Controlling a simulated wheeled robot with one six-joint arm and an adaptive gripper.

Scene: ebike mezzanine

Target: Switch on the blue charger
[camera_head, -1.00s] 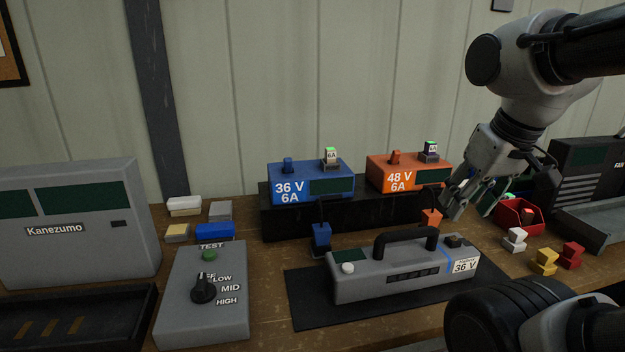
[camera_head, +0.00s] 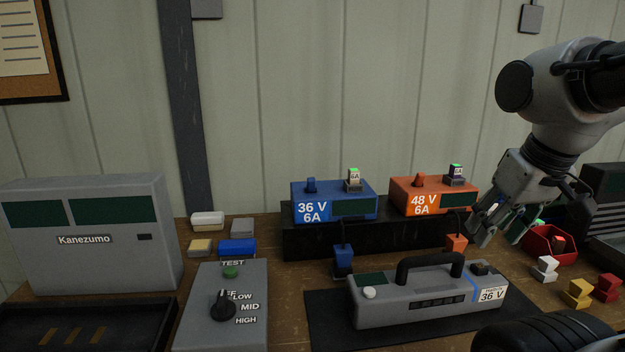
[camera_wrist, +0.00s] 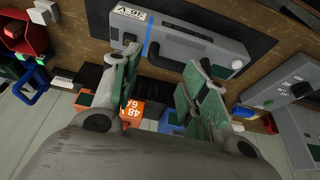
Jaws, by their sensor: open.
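The blue charger (camera_head: 352,209), marked 36 V 6A, stands on a black riser in the head view. My gripper (camera_head: 497,230) is open and empty, right of the orange charger (camera_head: 410,205) and apart from the blue one. In the wrist view, my gripper (camera_wrist: 161,60) shows two spread fingers with the orange charger (camera_wrist: 128,110) behind them; they partly hide blue parts.
A grey 36 V battery (camera_head: 400,312) with a black handle lies on a dark mat in front of the chargers. Blue (camera_head: 343,262) and orange (camera_head: 456,244) plugs stand between. A grey dial box (camera_head: 205,310) is left. A red bin (camera_head: 540,246) and coloured blocks are right.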

